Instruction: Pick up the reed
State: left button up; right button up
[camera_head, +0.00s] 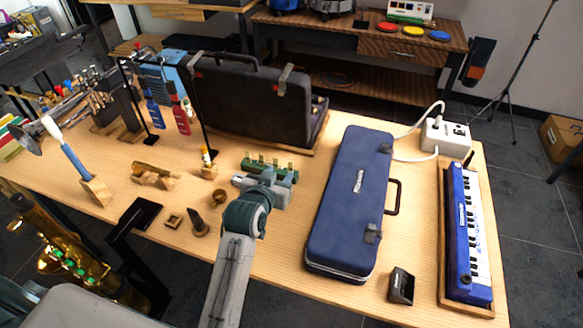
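My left gripper (267,178) is over the middle of the table, at the end of a grey and teal arm coming up from the bottom. It is right at a green rack (252,163) with several small pale upright pieces, and hides part of it. These pieces may be reeds, but they are too small to tell. A small wooden stand (209,172) with a pale upright piece is left of the gripper. Whether the gripper's fingers are apart or hold anything is not clear. My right gripper is not in view.
A blue case (345,205) lies right of the gripper, with a blue keyboard instrument (463,230) beyond it. A black open case (250,100) stands behind. Small dark parts (199,224) lie to the left. Bare wooden tabletop (285,235) shows between the arm and blue case.

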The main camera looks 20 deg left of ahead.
aim_at(290, 163)
pick_arm(q)
jog(key=shift+x, duration=0.95)
jog(key=shift+w+f, duration=0.2)
jog(key=shift+w, duration=0.15)
jog(key=p+x, duration=0.1)
jog(key=x, duration=0.3)
jog(key=shift+d+f, duration=0.1)
jog(key=shift+d, duration=0.05)
jog(key=shift+w+f, duration=0.1)
jog(key=shift+w, duration=0.2)
jog(key=shift+c, duration=0.7)
jog(key=c, duration=0.7)
grip_shut()
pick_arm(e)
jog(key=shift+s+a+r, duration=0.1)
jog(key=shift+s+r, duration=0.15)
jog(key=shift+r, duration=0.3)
